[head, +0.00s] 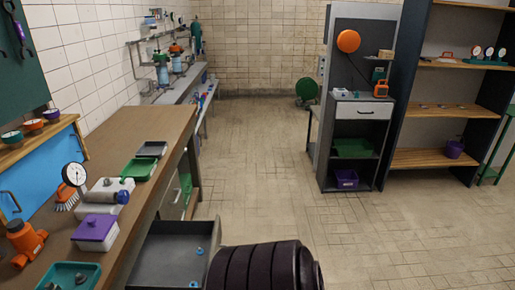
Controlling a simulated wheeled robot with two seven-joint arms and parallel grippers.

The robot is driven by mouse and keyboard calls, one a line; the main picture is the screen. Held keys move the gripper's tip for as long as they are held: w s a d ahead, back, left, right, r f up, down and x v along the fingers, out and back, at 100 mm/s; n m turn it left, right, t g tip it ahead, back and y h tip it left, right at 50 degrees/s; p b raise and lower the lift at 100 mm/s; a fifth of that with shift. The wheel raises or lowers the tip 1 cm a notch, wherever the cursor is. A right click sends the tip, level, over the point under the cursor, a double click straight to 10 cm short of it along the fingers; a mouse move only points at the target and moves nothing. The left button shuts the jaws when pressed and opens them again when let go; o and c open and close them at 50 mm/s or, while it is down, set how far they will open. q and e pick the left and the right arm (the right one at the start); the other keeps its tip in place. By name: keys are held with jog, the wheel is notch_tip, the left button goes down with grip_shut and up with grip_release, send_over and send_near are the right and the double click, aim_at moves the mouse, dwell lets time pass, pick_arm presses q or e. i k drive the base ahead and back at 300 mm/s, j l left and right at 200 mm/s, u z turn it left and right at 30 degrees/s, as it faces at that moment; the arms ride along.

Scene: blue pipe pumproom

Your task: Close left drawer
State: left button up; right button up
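An open grey drawer (150,262) sticks out from under the wooden workbench (150,125) on the left, toward the aisle. A few small blue-grey parts lie on its floor. Its front panel is partly hidden by a black ribbed shape at the bottom centre, which may be part of my own arm. A pale drawer front (172,198) with a handle sits under the bench just beyond the open drawer and looks closed. Neither of my grippers shows in the head view, so contact with the drawer cannot be told.
The bench top carries a purple-lidded box (96,232), a dial gauge (74,175), an orange fitting (24,241) and a green tray (139,168). A grey cabinet (361,113) and wooden shelves (437,158) stand at the right. The tiled floor between is clear.

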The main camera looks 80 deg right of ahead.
aim_at(167, 259)
jog(key=z, duration=2.15)
